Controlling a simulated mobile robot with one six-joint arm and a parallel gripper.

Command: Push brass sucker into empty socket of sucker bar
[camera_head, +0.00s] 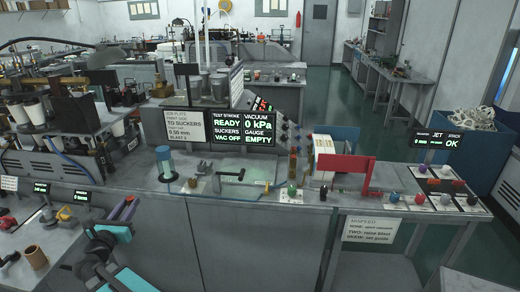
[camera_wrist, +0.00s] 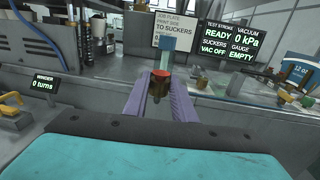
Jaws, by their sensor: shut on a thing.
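My gripper (camera_wrist: 160,90) has purple fingers and is shut on a small brass-coloured piece with a reddish top (camera_wrist: 161,76), taken to be the brass sucker. The piece stands upright between the fingertips. In the head view my gripper (camera_head: 128,207) is at the lower left, in front of the bench and apart from it. A dark horizontal bar on a post (camera_head: 229,174) stands on the bench to its right; it may be the sucker bar. No socket can be made out at this size.
A clear blue-topped cylinder (camera_head: 165,164) stands on the bench left of the bar. A red bracket (camera_head: 345,170) and several coloured knobs stand farther right. Display screens (camera_head: 243,124) rise behind, reading READY, VAC OFF, 0 kPa and EMPTY. A brown cup (camera_head: 35,257) is at lower left.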

